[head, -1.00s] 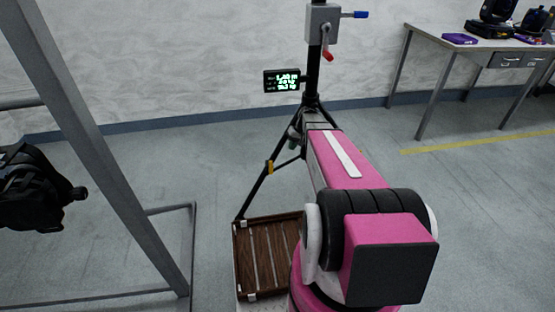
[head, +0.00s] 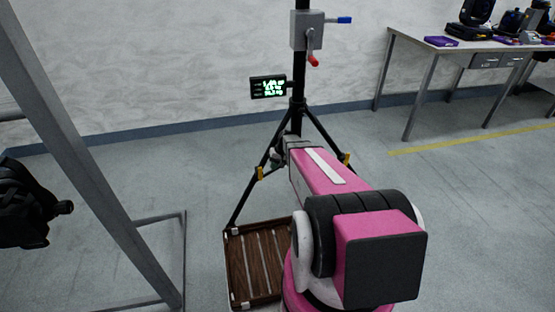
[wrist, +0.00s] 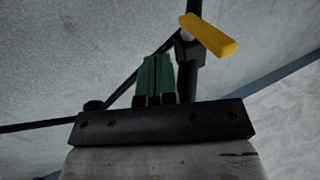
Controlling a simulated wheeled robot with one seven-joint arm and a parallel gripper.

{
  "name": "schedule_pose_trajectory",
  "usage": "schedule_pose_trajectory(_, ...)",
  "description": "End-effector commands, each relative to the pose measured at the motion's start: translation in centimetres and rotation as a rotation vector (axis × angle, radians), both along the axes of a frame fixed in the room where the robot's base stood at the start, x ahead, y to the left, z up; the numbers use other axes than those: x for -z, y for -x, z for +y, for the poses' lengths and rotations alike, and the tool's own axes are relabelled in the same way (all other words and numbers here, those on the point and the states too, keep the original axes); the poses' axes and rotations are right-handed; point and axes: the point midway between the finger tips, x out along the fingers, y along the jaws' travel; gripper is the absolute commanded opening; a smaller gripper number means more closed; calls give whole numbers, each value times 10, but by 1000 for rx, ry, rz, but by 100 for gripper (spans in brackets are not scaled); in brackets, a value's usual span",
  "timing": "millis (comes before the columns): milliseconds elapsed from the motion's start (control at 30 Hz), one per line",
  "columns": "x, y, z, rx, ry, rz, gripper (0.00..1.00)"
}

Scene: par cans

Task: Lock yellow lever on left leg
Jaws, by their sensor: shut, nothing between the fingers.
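The black tripod stand (head: 298,90) has spread legs. A yellow lever (head: 260,172) is on its left leg (head: 243,200), and another yellow lever (head: 346,158) is on the right leg. My gripper (head: 275,157) is small in the head view, close to the left leg and just above and right of its lever. In the wrist view my green fingertips (wrist: 156,72) are together and empty. A yellow lever (wrist: 210,36) sticks out from a black collar on a leg, above and right of the fingertips. A gap shows between them in the picture; contact is not visible.
A grey winch box (head: 307,30) with red and blue handles and a lit display (head: 268,87) are on the stand. A wooden slatted tray (head: 230,275) lies below the left leg. A grey metal frame (head: 85,160) stands left. A table (head: 400,33) is at the back right.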

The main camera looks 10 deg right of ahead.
Motion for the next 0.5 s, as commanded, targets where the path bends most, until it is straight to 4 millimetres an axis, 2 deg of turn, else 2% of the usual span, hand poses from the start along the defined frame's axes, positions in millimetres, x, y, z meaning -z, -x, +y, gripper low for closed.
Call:
schedule_pose_trajectory(33, 6, 0, 6, -1, 0, 1, 0)
schedule_pose_trajectory(200, 3, 0, 29, -1, 0, -1, 0)
schedule_pose_trajectory(500, 3, 0, 42, 0, 0, -1, 0)
